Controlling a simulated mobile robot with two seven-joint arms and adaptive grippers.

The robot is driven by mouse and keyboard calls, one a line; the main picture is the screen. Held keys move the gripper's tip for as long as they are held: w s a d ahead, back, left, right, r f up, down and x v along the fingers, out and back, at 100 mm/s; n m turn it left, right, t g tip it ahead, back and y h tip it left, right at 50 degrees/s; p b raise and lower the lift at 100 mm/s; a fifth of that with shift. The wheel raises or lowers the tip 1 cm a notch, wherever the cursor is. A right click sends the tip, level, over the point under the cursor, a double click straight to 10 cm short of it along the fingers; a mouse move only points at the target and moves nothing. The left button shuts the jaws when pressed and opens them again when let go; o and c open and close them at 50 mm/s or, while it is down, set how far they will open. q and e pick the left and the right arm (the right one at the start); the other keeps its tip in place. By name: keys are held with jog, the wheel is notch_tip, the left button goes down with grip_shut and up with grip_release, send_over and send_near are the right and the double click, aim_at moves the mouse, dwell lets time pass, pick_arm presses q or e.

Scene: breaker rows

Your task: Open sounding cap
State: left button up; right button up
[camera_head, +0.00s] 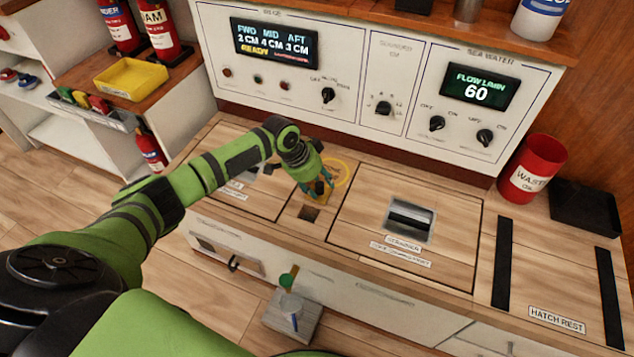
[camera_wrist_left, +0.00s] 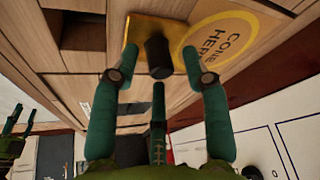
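The sounding cap is a black knob (camera_wrist_left: 158,57) on a yellow-brass plate (camera_wrist_left: 150,28), seen in the left wrist view. In the head view the brass plate (camera_head: 319,190) is partly hidden under my left gripper (camera_head: 314,182). My left gripper also shows in the left wrist view (camera_wrist_left: 160,58). Its two outer fingertips are apart on either side of the knob, with gaps showing, and a third finger lies below it. What seems to be my right gripper (camera_wrist_left: 20,125) shows small at the left wrist view's edge; its grip is unclear.
A yellow "cone here" ring (camera_head: 337,172) lies beside the plate. A square dark opening (camera_head: 309,213) is in front of it. The strainer hatch (camera_head: 408,220) is to the right. The control panel (camera_head: 383,85) rises behind. A red waste bin (camera_head: 532,168) stands at the right.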

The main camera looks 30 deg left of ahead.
pick_arm(q)
jog(key=v, duration=1.2)
dwell(0.3)
